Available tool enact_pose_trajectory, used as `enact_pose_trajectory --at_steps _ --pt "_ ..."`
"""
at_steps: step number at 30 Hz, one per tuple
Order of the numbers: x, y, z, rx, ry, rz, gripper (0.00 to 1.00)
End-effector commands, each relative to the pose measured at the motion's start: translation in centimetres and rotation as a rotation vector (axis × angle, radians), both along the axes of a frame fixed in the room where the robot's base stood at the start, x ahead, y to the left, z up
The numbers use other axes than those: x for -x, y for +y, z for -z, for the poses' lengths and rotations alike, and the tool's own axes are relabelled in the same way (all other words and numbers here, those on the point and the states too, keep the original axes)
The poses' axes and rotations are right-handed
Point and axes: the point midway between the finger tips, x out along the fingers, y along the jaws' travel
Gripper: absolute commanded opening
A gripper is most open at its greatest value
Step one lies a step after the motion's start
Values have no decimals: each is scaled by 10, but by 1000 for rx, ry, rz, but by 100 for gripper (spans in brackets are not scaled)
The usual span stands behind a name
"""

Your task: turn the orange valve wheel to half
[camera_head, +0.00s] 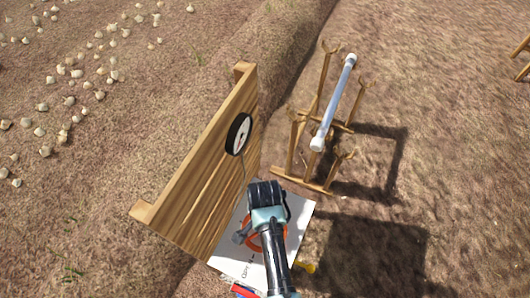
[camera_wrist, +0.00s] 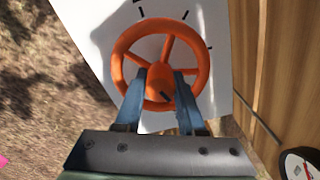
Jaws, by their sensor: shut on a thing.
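The orange valve wheel (camera_wrist: 122,50) shows in the wrist view as a spoked ring in front of a white panel with black tick marks. In the head view the orange wheel (camera_head: 253,241) is mostly hidden behind my arm. My gripper (camera_wrist: 163,82) reaches over the lower part of the wheel, with one blue-grey finger on each side of a lower spoke or the hub, and is shut on the wheel. A dark mark shows near the hub between the fingers. The exact contact is hard to see. The white panel (camera_head: 297,213) carries printed text, partly covered.
A wooden board (camera_head: 190,170) with a round dial gauge (camera_head: 238,134) stands close to the left of my arm. A wooden stand (camera_head: 300,180) holding a pale tube (camera_head: 335,100) is to the right. Onions or bulbs lie on the soil at upper left.

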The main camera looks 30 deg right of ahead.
Motion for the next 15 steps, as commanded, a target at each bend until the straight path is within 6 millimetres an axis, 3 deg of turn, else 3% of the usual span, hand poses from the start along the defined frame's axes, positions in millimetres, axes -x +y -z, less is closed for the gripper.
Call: enact_pose_trajectory --at_steps 15 --pt "-1 1 -2 -1 1 -493 0"
